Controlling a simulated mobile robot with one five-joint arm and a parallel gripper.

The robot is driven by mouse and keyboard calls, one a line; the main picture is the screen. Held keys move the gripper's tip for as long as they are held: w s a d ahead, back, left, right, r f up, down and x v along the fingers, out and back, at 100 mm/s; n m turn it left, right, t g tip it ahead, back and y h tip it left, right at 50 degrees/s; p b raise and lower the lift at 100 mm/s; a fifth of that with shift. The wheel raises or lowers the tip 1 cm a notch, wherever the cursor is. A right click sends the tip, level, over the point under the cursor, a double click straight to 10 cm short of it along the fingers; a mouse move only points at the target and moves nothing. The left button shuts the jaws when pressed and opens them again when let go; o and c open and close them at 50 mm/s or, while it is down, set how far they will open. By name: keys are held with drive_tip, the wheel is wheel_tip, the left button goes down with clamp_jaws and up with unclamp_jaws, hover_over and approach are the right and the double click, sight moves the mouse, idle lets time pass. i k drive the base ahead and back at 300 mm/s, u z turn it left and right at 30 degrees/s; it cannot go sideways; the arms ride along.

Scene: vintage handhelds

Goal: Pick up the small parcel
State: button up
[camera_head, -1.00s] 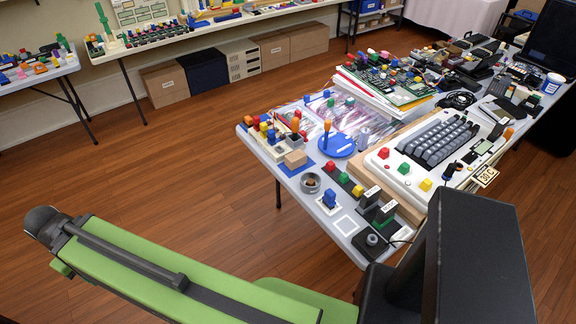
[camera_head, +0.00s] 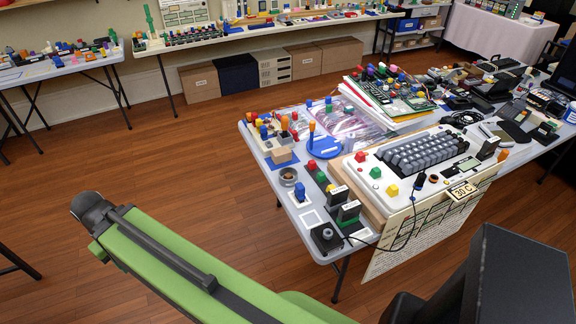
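The small parcel, a tan cardboard box (camera_head: 281,155), lies near the left edge of the grey table (camera_head: 318,240). It sits on a blue mat beside a board with colourful knobs, behind a round grey dish. My green arm with a dark rounded end crosses the lower left of the view, well short of the parcel and apart from it. No gripper fingers show, so my gripper is not in view.
The table is crowded: a blue disc with a joystick (camera_head: 325,146), a large keyboard unit (camera_head: 420,160) and a small black joystick box (camera_head: 326,237) stand near the parcel. A sheet (camera_head: 415,235) hangs off the front edge. The wooden floor left of the table is clear.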

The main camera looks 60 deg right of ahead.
sight(283, 154)
drive_tip(key=z, duration=0.15)
drive_tip(key=i, duration=0.85)
drive_tip(key=u, duration=0.05)
